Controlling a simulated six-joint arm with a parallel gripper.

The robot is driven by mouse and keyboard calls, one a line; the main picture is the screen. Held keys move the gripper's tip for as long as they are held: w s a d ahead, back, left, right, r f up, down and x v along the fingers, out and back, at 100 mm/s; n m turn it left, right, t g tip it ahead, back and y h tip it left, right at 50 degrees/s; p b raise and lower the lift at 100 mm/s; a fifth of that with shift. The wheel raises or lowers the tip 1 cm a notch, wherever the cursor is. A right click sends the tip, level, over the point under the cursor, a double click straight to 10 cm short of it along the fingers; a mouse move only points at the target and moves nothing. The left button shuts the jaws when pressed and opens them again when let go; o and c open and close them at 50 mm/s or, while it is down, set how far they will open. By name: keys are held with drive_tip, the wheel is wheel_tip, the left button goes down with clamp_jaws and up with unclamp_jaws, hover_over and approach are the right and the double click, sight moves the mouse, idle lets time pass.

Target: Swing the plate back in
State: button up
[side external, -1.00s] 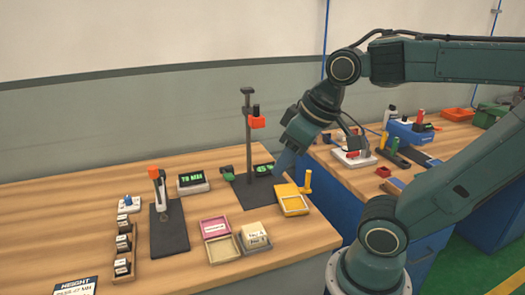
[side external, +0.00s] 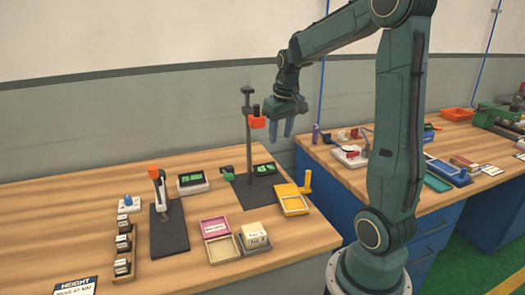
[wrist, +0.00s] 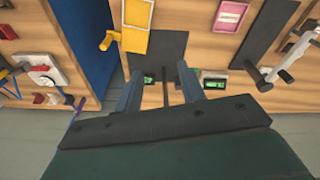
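The yellow tray-like plate (side external: 292,203) lies on the wooden bench, with a short yellow post (side external: 307,181) at its back right corner. It also shows at the top of the wrist view (wrist: 135,42). Just left of it is a dark base (side external: 250,192) carrying a tall post stand (side external: 248,140) with an orange block, a small green piece (side external: 228,171) and a lit green display. I cannot tell for certain which part the task calls the plate. My gripper (side external: 282,132) is high above the bench, right of the post, fingers pointing down, apart and empty. The fingers also show apart in the wrist view (wrist: 157,75).
A pink tray (side external: 214,225), a beige tray (side external: 221,250) and a labelled block (side external: 255,234) sit toward the front. A dark stand with an orange-topped lever (side external: 155,172) is further left. A second bench (side external: 410,150) with several items is behind right.

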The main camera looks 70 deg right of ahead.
drive_tip(key=s+d+f+m, duration=0.2)
drive_tip(key=d+f, duration=0.3)
drive_tip(key=d, duration=0.3)
drive_tip(key=m+g+y, duration=0.1)
hover_over(307, 188)
drive_tip(key=d, duration=0.1)
wheel_tip(307, 188, down, 5)
drive_tip(key=shift+w+d+f, duration=0.1)
drive_tip(key=shift+f, duration=0.05)
drive_tip(key=shift+f, duration=0.1)
drive_tip(key=shift+f, duration=6.8)
clamp_jaws()
